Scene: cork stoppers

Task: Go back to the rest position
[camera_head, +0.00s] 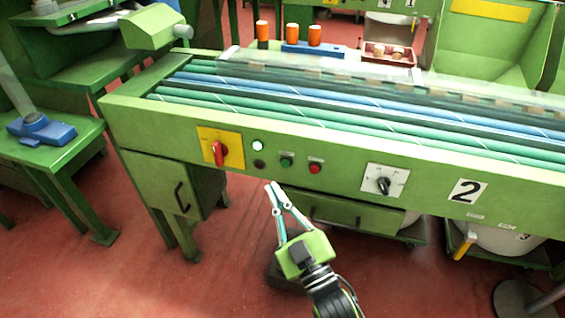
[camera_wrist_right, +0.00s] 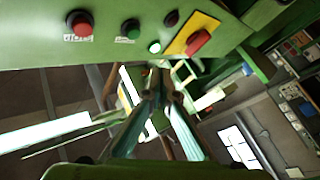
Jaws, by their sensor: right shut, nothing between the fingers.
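My right gripper (camera_head: 270,186) is in front of the green machine (camera_head: 330,146), below its control panel. Its two fingers come together at the tips, with nothing between them. In the right wrist view the gripper (camera_wrist_right: 160,72) points towards the underside of the panel, and its fingers meet near the middle. The red rotary switch (camera_head: 218,152), a white lit button (camera_head: 257,146), a green button (camera_head: 286,161) and a red button (camera_head: 315,168) are just above the gripper. I cannot tell the exact gap between the fingertips and the panel. My left gripper is not in view.
A drawer (camera_head: 345,212) hangs under the machine, right of the gripper. A cabinet (camera_head: 165,185) is on the left. A black dial (camera_head: 384,185) is further right. Orange-topped items (camera_head: 315,35) and a tray with corks (camera_head: 389,55) stand behind the rollers. Red floor (camera_head: 120,270) is open at lower left.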

